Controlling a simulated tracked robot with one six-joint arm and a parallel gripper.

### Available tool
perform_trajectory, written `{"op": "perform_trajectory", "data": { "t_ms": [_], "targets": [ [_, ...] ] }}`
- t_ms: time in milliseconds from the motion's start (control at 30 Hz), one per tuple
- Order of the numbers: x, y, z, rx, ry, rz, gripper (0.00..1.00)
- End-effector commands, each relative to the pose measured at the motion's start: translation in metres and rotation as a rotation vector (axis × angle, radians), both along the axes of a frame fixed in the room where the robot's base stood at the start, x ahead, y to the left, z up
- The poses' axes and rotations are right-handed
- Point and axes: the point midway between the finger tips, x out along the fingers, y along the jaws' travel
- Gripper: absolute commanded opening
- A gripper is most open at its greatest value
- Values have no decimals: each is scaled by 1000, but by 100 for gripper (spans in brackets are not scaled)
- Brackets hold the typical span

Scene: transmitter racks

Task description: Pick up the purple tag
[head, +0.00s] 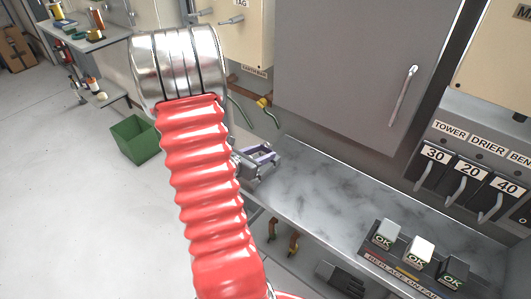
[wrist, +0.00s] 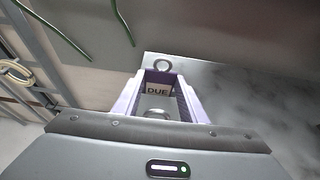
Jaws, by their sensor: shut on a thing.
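My gripper (wrist: 158,92) is at the left end of the grey marbled counter. Its two fingers look pale lavender with dark inner faces in the wrist view. Between them is the tag (wrist: 158,90), with a cream label reading "DUE" and a ring above it; the fingers hide its sides, and its purple colour is hard to tell from theirs. My gripper is shut on it. In the head view my gripper (head: 260,158) shows small beside my red arm, with a purplish patch between the fingers. I cannot tell whether the tag touches the counter.
The counter (head: 320,190) is bare in its middle. Several "OK" blocks (head: 420,250) stand in a holder at its front right. A grey cabinet (head: 350,70) rises behind. Levers (head: 455,185) are at right. A green bin (head: 135,140) stands on the floor at left.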

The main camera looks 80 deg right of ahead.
Motion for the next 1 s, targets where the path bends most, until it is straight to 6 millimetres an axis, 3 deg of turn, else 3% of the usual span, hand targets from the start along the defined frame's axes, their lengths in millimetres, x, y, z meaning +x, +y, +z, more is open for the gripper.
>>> {"op": "perform_trajectory", "data": {
  "t_ms": [267, 800, 1000],
  "targets": [
    [0, 0, 13, -3, -1, 0, 17],
    [0, 0, 83, -4, -3, -1, 17],
    [0, 0, 97, -1, -2, 0, 17]
  ]
}}
